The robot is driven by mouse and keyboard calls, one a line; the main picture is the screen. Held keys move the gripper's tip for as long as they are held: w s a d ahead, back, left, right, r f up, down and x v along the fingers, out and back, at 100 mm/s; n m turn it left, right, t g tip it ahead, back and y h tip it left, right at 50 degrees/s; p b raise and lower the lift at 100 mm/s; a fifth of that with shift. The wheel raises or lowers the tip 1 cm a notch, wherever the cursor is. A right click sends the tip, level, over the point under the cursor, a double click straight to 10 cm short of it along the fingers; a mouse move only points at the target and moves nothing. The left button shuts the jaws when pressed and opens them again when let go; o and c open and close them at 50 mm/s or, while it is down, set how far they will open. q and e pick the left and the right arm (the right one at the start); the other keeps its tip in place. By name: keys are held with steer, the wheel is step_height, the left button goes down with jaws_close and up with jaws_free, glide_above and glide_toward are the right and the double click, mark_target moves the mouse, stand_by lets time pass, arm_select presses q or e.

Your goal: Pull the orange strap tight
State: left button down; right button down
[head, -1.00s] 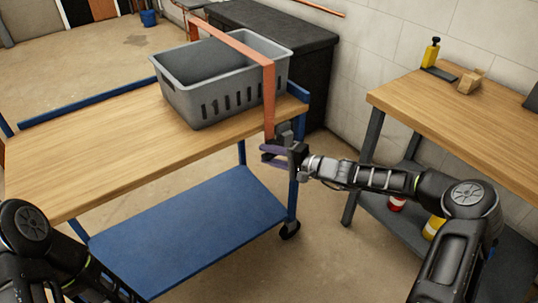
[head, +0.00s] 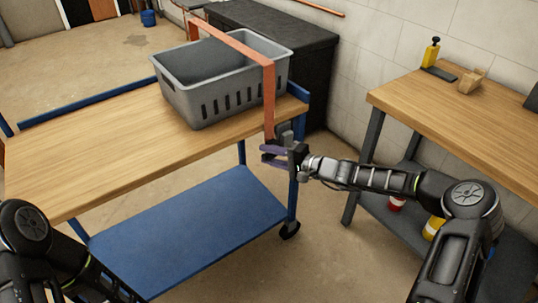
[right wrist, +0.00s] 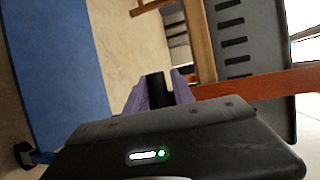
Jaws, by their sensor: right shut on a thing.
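The orange strap (head: 268,95) runs over the top of a grey plastic crate (head: 225,106) and hangs down past the near right edge of the cart's wooden top. The strap also shows in the right wrist view (right wrist: 250,84), leading to the gripper. My right gripper (head: 275,153) has purple fingers and is just below the cart's edge at the strap's lower end. In the right wrist view its fingers (right wrist: 158,92) are shut on a dark piece at the strap's end. My left gripper is outside the view; only part of my left arm shows.
The crate stands on a blue cart with a wooden top (head: 100,145) and a lower blue shelf (head: 185,230). A wooden workbench (head: 460,125) stands at the right, with a yellow bottle (head: 431,52) on it. A black cabinet (head: 315,70) stands behind the crate.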

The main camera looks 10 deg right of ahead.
step_height(320, 180, down, 5)
steer(key=b, duration=0.3)
steer(key=shift+s+d, duration=0.1)
steer(key=shift+s, duration=0.05)
steer(key=c, duration=1.2)
jaws_free()
steer(key=shift+r, duration=0.1)
steer(key=shift+r, duration=0.1)
steer(key=v, duration=0.7)
steer(key=shift+s+d, duration=0.2)
steer(key=shift+r, duration=0.15)
